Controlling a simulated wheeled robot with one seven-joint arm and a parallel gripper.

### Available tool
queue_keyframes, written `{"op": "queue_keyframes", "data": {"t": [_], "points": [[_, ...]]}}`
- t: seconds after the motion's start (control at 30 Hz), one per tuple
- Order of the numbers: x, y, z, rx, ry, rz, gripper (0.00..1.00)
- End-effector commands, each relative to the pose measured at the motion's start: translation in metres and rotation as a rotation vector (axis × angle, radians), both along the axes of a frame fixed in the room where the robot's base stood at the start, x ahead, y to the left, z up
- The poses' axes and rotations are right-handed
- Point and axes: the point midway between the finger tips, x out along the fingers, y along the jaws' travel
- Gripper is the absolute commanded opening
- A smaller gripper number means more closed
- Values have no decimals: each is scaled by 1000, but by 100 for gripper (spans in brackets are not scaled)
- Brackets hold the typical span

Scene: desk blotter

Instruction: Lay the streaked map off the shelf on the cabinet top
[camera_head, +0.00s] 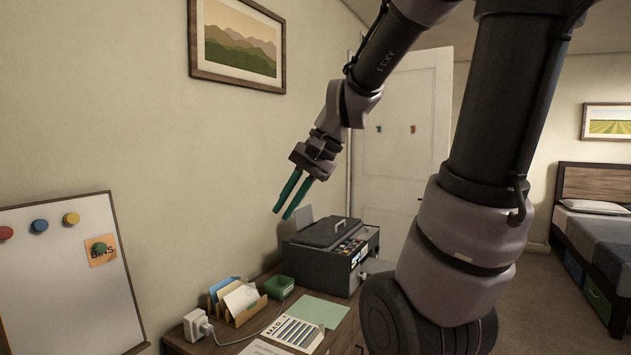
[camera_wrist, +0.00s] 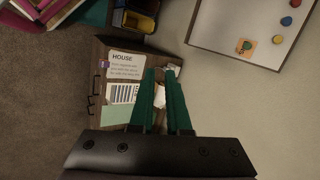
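My gripper (camera_head: 283,213) is raised in the air above and behind the wooden cabinet top (camera_head: 232,330), its two green fingers pointing down and left. In the wrist view the fingers (camera_wrist: 161,72) are a little apart, with nothing held between them. I cannot pick out a streaked map in either view. A plain pale green sheet (camera_head: 320,311) and a printed sheet with a dark barcode-like block (camera_head: 292,332) lie on the cabinet top. In the wrist view a white card headed HOUSE (camera_wrist: 126,62) lies there too. I cannot tell which piece, if any, is the shelf.
A dark printer (camera_head: 325,262) fills the cabinet's far end. A letter rack (camera_head: 238,303), a small green tray (camera_head: 279,287) and a white charger with a cable (camera_head: 197,324) stand near the wall. A whiteboard (camera_head: 60,275) leans at left. Colored books (camera_wrist: 45,10) show in the wrist view.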

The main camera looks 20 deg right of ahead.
Motion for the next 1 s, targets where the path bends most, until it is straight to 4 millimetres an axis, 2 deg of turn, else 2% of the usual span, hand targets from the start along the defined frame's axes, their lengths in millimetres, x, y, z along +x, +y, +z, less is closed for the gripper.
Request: {"op": "queue_keyframes", "data": {"t": [0.1, 0.33, 1.0], "points": [[-24, -14, 22, -169, -169, 80, 15], [-46, -36, 48, -376, -374, 155, 15], [-50, -40, 52, -412, -408, 165, 15]]}}
